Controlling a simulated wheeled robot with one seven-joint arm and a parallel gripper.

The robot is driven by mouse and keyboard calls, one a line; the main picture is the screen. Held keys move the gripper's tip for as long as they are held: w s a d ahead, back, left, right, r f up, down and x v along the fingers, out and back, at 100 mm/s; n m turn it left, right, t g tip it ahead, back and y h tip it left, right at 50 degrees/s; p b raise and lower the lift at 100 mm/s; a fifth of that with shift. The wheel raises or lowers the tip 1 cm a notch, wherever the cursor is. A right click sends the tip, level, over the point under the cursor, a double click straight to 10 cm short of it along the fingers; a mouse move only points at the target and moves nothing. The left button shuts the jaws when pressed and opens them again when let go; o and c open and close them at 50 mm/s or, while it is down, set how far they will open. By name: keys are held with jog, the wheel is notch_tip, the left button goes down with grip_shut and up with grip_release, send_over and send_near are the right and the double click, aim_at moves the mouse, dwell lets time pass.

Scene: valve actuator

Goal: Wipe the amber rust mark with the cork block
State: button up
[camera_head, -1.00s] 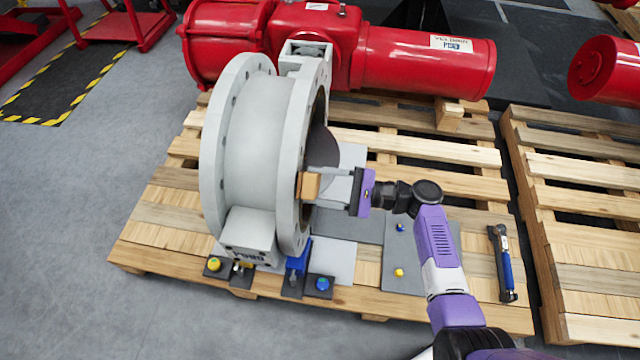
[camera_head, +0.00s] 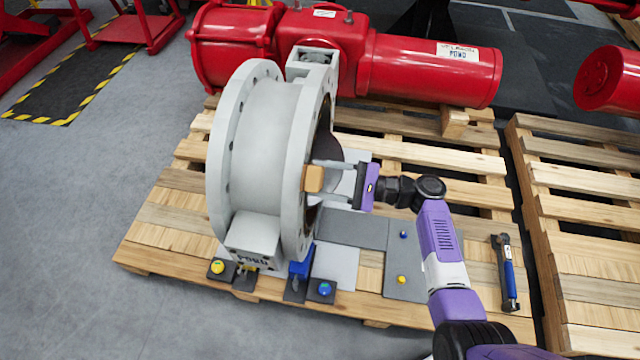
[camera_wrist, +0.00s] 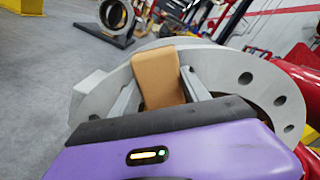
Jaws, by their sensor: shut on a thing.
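My gripper (camera_head: 318,178) is shut on the cork block (camera_head: 313,180), a small tan block held between the two grey fingers. It is at the near-right flange face of the grey valve body (camera_head: 262,150); I cannot tell whether the block touches the face. In the wrist view the cork block (camera_wrist: 161,77) stands between the fingers in front of the grey flange ring (camera_wrist: 240,84). The amber rust mark does not show in either view; the block or the flange may hide it.
The valve stands on a wooden pallet (camera_head: 165,215) in front of a red actuator (camera_head: 420,70). Small knobs, yellow (camera_head: 217,266) and blue (camera_head: 325,288), sit along the front. A grey plate (camera_head: 405,270) and a blue-handled tool (camera_head: 508,275) lie to the right.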

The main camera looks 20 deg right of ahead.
jog(key=shift+w+d+r+p, duration=0.3)
jog(key=shift+w+d+r, duration=0.15)
jog(key=shift+w+r, duration=0.3)
jog(key=shift+w+d+r+p, duration=0.35)
jog(key=shift+w+r, duration=0.2)
jog(key=shift+r, duration=0.3)
jog(key=shift+s+a+f+b, duration=0.1)
jog(key=shift+s+a+f, duration=0.55)
jog(key=shift+f, duration=0.25)
jog(key=shift+s+a+f+b, duration=0.1)
jog(key=shift+s+a+f, duration=0.35)
jog(key=shift+s+f, duration=0.45)
jog(key=shift+s+a+f+b, duration=0.1)
jog(key=shift+s+a+f, duration=0.5)
jog(key=shift+f, duration=0.35)
jog(key=shift+d, duration=0.1)
jog(key=v, duration=0.6)
jog(key=shift+p, duration=0.4)
jog(key=shift+d+r, duration=0.1)
jog(key=shift+d, duration=0.1)
jog(key=shift+v, duration=1.4)
